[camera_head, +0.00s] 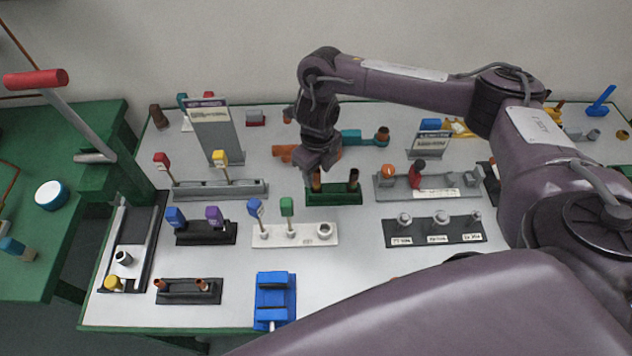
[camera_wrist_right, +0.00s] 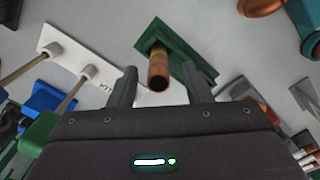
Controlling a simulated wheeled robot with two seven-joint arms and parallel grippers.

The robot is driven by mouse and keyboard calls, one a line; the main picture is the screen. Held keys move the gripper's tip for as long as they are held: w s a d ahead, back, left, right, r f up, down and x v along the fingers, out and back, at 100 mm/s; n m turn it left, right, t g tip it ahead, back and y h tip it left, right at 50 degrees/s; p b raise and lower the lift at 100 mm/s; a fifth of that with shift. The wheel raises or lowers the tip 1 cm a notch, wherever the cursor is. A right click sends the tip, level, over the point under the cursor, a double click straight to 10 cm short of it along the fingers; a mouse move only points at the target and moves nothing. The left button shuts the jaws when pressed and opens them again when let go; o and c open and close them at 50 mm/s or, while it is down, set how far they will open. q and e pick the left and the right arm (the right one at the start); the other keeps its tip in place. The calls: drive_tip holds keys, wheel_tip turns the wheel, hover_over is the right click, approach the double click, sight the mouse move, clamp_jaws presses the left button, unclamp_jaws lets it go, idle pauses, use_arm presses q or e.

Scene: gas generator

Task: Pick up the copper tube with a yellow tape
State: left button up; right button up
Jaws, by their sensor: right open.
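A green holder (camera_head: 334,193) stands near the middle of the table, with two short upright tubes in it. The left one is a copper tube (camera_head: 316,182), right under my right gripper (camera_head: 318,167). The other tube (camera_head: 353,180) has a dark top and stands to its right, clear of the gripper. In the right wrist view, the copper tube (camera_wrist_right: 158,72) has a yellowish band and its open end points toward the camera. It lies between the two spread fingers of my right gripper (camera_wrist_right: 160,87), with gaps on both sides. My left gripper is not in view.
A grey rack (camera_head: 220,190) and a white rack (camera_head: 295,236) stand to the left. A grey rack (camera_head: 430,187) with a red-handled piece is close on the right. Orange and teal fittings (camera_head: 350,137) lie behind. Bare table shows in front of the green holder.

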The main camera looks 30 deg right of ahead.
sight(317, 179)
wheel_tip(317, 179, down, 4)
drive_tip(key=shift+r, duration=0.15)
drive_tip(key=shift+c, duration=0.8)
drive_tip(key=c, duration=0.5)
drive_tip(key=shift+c, duration=1.4)
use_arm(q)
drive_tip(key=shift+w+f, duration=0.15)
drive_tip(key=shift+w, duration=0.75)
use_arm(e)
drive_tip(key=shift+r, duration=0.15)
